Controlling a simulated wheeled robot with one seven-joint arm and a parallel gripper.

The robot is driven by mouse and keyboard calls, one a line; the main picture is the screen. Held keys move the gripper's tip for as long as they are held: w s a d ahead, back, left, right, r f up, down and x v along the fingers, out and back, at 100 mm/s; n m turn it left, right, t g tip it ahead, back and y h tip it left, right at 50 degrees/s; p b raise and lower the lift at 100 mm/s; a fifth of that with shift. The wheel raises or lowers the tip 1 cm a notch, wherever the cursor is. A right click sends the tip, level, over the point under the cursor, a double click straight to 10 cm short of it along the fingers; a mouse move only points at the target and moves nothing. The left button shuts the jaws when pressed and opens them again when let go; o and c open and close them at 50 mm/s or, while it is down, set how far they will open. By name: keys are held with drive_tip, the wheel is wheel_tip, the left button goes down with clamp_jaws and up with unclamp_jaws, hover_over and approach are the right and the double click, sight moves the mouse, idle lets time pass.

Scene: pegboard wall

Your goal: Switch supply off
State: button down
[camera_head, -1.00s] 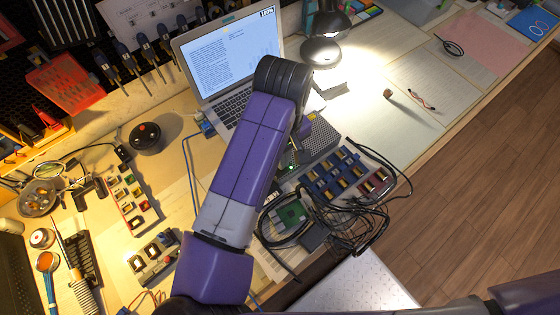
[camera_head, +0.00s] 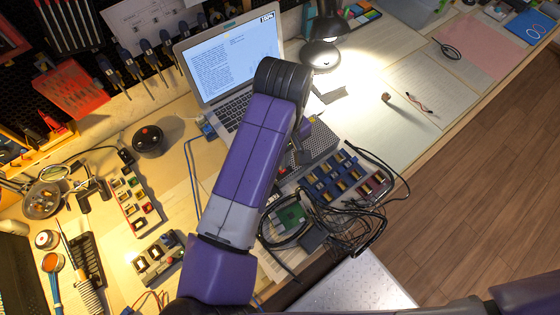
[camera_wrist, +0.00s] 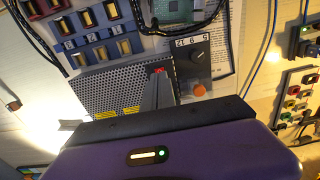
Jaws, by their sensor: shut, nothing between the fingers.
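The supply is a grey box with a perforated cover (camera_wrist: 108,92) and a dark front panel that carries a knob (camera_wrist: 196,55) and an orange terminal (camera_wrist: 199,90). Its perforated cover also shows beside my arm in the head view (camera_head: 322,138). A small red part, apparently the switch, (camera_wrist: 159,70) shows at the panel's edge. My gripper (camera_wrist: 158,78) is shut and empty, its tips right at this red part; I cannot tell whether they touch it. The fingers hide part of the panel, so the switch position is unclear.
Blue component trays (camera_head: 340,175), a green circuit board (camera_head: 291,215) and tangled black cables (camera_head: 350,225) lie close to the supply. An open laptop (camera_head: 235,58) and a lamp (camera_head: 320,54) stand behind. Papers at the right leave mostly free room.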

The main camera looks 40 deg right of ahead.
wheel_tip(320, 180, up, 5)
drive_tip(key=p, duration=0.4)
idle(0.6)
